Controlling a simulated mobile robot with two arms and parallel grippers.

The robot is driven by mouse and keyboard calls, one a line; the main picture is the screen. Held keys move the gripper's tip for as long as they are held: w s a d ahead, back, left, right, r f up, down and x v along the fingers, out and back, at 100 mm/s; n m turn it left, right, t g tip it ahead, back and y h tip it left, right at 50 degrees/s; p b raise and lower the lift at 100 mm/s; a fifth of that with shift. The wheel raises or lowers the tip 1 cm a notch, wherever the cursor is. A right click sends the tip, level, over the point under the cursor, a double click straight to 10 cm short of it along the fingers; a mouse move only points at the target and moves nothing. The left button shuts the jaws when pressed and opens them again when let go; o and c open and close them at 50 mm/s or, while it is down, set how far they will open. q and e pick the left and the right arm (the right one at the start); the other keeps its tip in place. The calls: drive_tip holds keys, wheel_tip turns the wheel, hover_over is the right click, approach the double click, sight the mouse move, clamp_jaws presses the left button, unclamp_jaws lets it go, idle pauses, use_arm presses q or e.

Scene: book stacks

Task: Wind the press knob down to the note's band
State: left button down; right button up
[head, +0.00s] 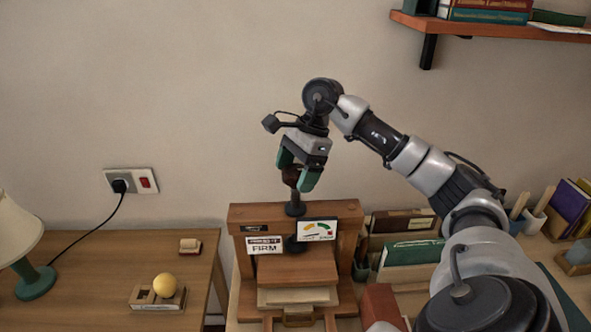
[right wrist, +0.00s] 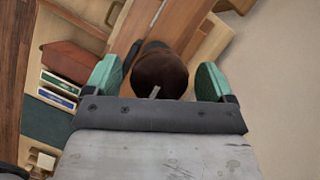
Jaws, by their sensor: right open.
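The wooden book press (head: 346,218) stands on the table with a dark screw rising from its top beam. The brown round press knob (head: 291,177) tops that screw. My right gripper (head: 297,171) is open, its green fingers on either side of the knob. In the right wrist view the knob (right wrist: 160,76) lies between the spread fingers, with a gap on each side. The note (head: 265,246) on the press front reads FIRM. Beside it is a white dial (head: 317,230) with coloured bands; its needle is too small to read surely. My left gripper is out of view.
Upright books and folders (head: 412,252) stand right of the press. A brown block (head: 382,304) is near its front right. A lamp (head: 35,280) and a yellow ball (head: 165,285) are on the left table. A wall shelf (head: 480,28) hangs upper right.

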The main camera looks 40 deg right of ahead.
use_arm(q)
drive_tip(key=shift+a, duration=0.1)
use_arm(e)
drive_tip(key=c, duration=0.9)
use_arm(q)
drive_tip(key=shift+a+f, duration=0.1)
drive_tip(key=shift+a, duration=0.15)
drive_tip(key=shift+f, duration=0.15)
use_arm(e)
drive_tip(key=shift+m, duration=0.3)
